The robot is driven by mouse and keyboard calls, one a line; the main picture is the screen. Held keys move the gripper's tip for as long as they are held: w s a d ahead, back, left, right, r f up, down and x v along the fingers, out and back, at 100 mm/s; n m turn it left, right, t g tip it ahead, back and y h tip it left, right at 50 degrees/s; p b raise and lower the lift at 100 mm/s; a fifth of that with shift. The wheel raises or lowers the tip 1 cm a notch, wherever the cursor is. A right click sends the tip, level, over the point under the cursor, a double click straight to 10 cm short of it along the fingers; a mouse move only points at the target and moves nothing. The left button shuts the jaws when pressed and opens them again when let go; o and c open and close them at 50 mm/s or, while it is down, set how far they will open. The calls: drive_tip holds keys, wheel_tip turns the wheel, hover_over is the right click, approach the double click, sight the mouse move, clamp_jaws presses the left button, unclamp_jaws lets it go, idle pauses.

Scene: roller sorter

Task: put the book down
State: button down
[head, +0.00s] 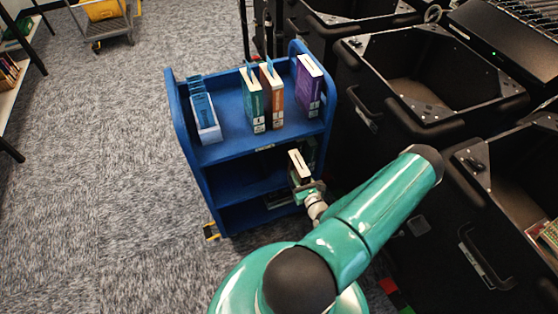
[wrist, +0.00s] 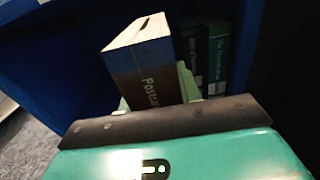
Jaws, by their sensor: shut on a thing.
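The book (head: 299,165) is held upright at the right side of the blue cart (head: 185,130), at the height of its middle shelf. In the wrist view the book (wrist: 144,70) has a brown and blue spine with the partly hidden word "Postca…" and pale page edges on top. My gripper (head: 303,186) is shut on the book. Its dark bar hides the book's lower part in the wrist view, so I cannot tell whether the book touches the shelf. Dark and green books (wrist: 217,55) stand behind it to the right.
The cart's top shelf holds a green book (head: 252,101), an orange book (head: 272,94), a purple book (head: 307,86) and a white box with blue cards (head: 205,118). Black bins (head: 415,75) stand close on the right. Carpet (head: 110,180) is clear on the left.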

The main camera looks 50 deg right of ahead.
drive_tip(key=f+x, duration=0.3)
drive_tip(key=x, duration=1.5)
drive_tip(key=shift+w+f, duration=0.15)
drive_tip(key=shift+w, duration=0.05)
drive_tip(key=shift+f, duration=0.1)
drive_tip(key=c, duration=1.2)
unclamp_jaws()
drive_tip(key=shift+f, duration=0.1)
drive_tip(key=shift+c, duration=0.2)
drive_tip(key=v, duration=1.2)
drive_tip(key=shift+a, duration=0.1)
